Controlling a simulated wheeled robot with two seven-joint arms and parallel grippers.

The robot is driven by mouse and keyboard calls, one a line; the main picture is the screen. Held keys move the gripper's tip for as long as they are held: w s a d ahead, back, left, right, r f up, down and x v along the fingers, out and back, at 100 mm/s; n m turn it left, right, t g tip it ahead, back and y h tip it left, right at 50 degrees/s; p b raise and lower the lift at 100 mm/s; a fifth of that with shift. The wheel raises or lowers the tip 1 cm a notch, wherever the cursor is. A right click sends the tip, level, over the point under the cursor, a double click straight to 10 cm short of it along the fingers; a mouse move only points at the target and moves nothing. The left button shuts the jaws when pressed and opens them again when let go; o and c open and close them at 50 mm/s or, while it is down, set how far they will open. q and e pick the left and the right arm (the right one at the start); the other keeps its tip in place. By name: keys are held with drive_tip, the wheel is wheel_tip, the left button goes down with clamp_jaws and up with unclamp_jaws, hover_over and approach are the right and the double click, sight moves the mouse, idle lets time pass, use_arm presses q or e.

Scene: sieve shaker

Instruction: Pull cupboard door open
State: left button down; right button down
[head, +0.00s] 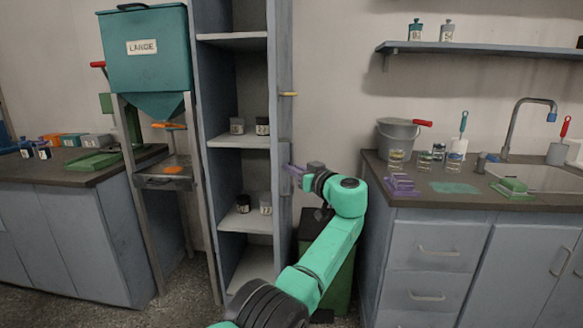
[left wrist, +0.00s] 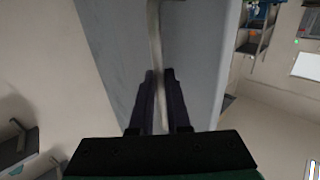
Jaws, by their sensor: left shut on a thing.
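The tall grey cupboard (head: 203,120) stands with its shelves exposed in the head view. Its door (head: 284,130) stands open at the right side, seen nearly edge-on. In the left wrist view the door's grey face (left wrist: 195,60) fills the middle, with a long pale bar handle (left wrist: 156,45) on it. My left gripper (head: 291,168) is at the door's outer side. Its dark fingers (left wrist: 155,95) are shut on the bar handle, one on each side. My right gripper is in neither view.
Small jars (head: 250,127) stand on the cupboard shelves. A teal hopper labelled LARGE (head: 148,65) stands at left. A dark green bin (head: 340,285) is on the floor behind my arm. A counter with a bucket (head: 397,140) and sink stands at right, close to my arm.

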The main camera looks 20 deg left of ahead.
use_arm(q)
drive_tip(key=shift+a+r, duration=0.1)
drive_tip(key=shift+r, duration=0.1)
drive_tip(key=c, duration=1.2)
unclamp_jaws()
drive_tip(key=shift+o, duration=0.2)
drive_tip(key=shift+w+a+f, duration=0.1)
drive_tip(key=shift+f, duration=0.1)
